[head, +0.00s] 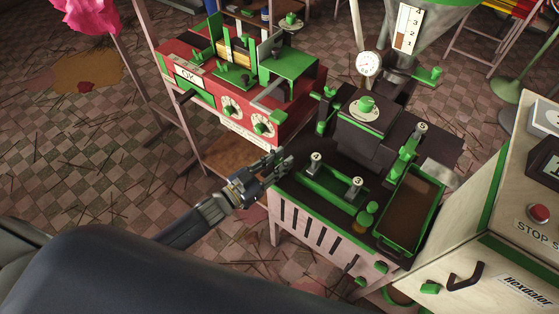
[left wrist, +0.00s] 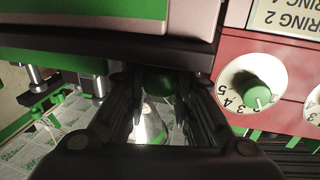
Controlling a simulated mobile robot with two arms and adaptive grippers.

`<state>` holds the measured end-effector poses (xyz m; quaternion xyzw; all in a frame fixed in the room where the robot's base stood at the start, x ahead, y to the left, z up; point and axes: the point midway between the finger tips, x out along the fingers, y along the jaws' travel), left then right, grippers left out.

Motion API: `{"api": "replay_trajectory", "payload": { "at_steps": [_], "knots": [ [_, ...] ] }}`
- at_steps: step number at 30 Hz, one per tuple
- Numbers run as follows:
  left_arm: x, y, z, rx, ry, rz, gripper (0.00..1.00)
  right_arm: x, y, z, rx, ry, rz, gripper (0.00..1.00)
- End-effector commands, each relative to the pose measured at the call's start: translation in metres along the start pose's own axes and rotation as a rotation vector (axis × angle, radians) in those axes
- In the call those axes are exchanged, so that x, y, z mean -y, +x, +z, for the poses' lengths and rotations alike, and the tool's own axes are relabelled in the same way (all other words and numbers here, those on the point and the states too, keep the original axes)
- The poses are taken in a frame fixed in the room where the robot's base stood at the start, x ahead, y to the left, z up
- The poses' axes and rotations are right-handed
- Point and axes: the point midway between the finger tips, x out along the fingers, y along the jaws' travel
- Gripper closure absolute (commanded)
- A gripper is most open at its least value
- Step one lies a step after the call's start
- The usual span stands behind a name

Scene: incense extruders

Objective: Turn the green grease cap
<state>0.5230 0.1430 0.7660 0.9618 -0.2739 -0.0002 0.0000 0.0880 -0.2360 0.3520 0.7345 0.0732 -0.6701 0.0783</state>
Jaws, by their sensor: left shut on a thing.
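My left gripper (head: 284,160) reaches in from the left to the near left corner of the dark-topped extruder machine (head: 300,165). In the left wrist view its two dark fingers (left wrist: 160,95) are closed on both sides of a dark green round cap (left wrist: 160,80), just under the machine's dark edge. This looks like the green grease cap, though shade makes its shape hard to read. In the head view the gripper hides it. My right gripper is not in view.
A red machine with dials (head: 245,120) stands close behind the left gripper; its numbered green knob (left wrist: 257,94) is right of the fingers. A green tray (head: 410,207) and small bottle (head: 365,217) sit on the extruder. A cabinet with a red button (head: 539,212) is at right.

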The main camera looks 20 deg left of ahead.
Motion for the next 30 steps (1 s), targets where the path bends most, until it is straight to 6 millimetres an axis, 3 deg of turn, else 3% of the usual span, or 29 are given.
{"api": "replay_trajectory", "payload": {
  "at_steps": [10,20,21,24,30],
  "knots": [
    [0.0005,0.0005,0.0001,-0.001,0.004,0.126,1.0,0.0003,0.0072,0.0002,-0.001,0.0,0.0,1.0],
    [-0.0003,0.0001,-0.0004,-0.001,-0.001,0.139,1.0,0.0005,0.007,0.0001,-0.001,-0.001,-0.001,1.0],
    [-0.0003,0.0001,-0.0005,-0.001,-0.001,0.139,0.74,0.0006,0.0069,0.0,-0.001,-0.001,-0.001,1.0],
    [-0.0002,0.0001,-0.0004,-0.001,-0.001,0.139,0.55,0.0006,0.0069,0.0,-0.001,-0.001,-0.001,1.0],
    [-0.0001,0.0,-0.0003,-0.001,0.0,0.138,0.55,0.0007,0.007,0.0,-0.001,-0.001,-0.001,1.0]
  ]
}}
